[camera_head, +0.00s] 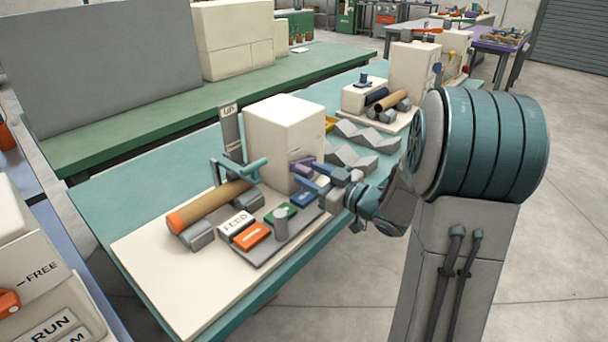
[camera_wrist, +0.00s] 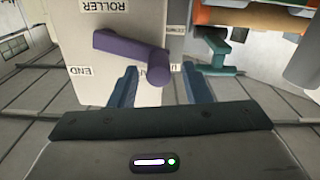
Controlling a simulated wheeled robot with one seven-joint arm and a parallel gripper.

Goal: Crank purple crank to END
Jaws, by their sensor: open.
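The purple crank (camera_wrist: 130,48) is on the white box's face in the wrist view. Its arm runs roughly sideways, with the knob (camera_wrist: 160,68) at the right end. In the head view, the crank (camera_head: 301,166) is partly hidden by my gripper (camera_head: 303,178). In the wrist view, my gripper (camera_wrist: 157,82) is open, with one blue finger on each side below the knob. I cannot tell if they touch it. The END label (camera_wrist: 76,71) is left of the crank, upside down. Another label beside the knob is partly covered.
The white box (camera_head: 284,125) stands on a pale board (camera_head: 160,272) on the teal table. A brown roll (camera_head: 215,203), a teal crank (camera_head: 252,169), labelled blocks and a grey post (camera_head: 280,224) are close by. Grey zigzag blocks (camera_head: 365,140) lie behind.

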